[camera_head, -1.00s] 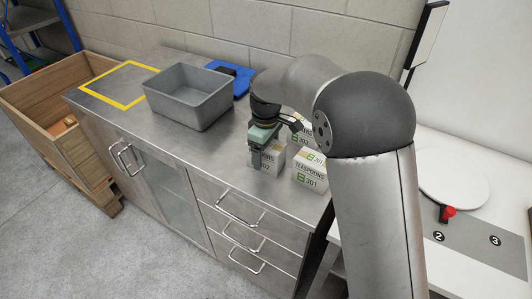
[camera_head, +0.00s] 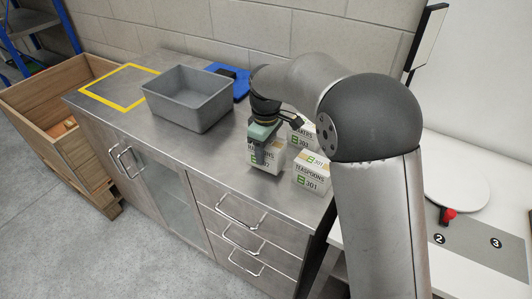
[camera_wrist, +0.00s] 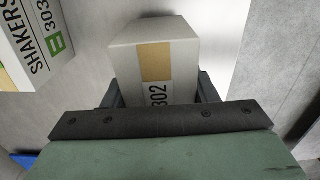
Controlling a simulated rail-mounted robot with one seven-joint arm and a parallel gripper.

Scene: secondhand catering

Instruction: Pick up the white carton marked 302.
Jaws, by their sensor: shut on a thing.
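The white carton marked 302 (camera_head: 270,158) is at the front right of the steel worktop in the head view. In the wrist view the same carton (camera_wrist: 190,62), with a tan tape strip and the number 302, sits between the two dark fingers. My gripper (camera_head: 259,152) comes from above and is shut on it; its fingers also show in the wrist view (camera_wrist: 160,90). The carton looks upright. I cannot tell for sure whether its base is clear of the worktop.
Carton 301 (camera_head: 311,177) stands close to the right and carton 303 (camera_head: 302,139) just behind; 303 also shows in the wrist view (camera_wrist: 32,42). A grey bin (camera_head: 190,107), a blue item (camera_head: 240,84) and a yellow-outlined square (camera_head: 92,94) lie left. Worktop between is clear.

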